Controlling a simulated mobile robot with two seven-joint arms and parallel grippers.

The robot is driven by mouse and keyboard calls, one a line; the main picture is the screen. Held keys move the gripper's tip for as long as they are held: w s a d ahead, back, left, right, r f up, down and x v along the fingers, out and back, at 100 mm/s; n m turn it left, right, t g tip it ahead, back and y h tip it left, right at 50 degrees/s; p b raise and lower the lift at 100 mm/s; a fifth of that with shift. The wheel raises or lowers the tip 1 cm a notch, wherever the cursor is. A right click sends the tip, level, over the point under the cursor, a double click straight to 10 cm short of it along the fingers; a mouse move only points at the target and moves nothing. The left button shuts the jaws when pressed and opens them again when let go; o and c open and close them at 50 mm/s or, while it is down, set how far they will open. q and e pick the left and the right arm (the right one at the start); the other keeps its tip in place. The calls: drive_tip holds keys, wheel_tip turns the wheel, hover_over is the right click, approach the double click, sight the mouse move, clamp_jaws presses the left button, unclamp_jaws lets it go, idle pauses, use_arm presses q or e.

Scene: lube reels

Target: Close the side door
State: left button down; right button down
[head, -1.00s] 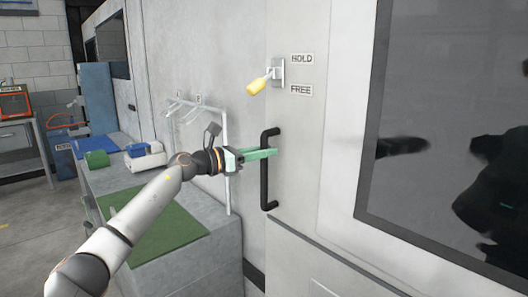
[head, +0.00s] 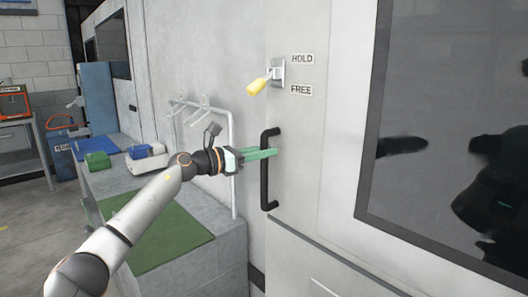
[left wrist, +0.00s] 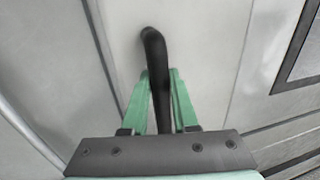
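The side door (head: 305,185) is a light grey panel with a dark window (head: 450,130). Its black vertical bar handle (head: 264,185) is near its left edge. My left gripper (head: 272,153), with green fingers, is at the upper half of the handle. In the left wrist view the gripper (left wrist: 160,85) has one finger on each side of the handle (left wrist: 157,60), close against it, and looks shut on it. My right gripper is not in view.
Left of the door, a grey bench (head: 200,265) carries a green mat (head: 160,235), a white rack (head: 232,170) and small boxes. Grey floor is open at far left.

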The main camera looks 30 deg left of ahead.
use_arm(q)
drive_tip(key=c, duration=0.7)
unclamp_jaws()
drive_tip(key=shift+w+a, duration=0.1)
drive_tip(key=shift+a, duration=0.2)
drive_tip(key=shift+c, duration=0.2)
drive_tip(key=shift+o, duration=0.3)
drive_tip(key=shift+d, duration=0.1)
drive_tip(key=b+v, duration=0.4)
drive_tip(key=v, duration=0.8)
drive_tip(key=shift+s, duration=0.35)
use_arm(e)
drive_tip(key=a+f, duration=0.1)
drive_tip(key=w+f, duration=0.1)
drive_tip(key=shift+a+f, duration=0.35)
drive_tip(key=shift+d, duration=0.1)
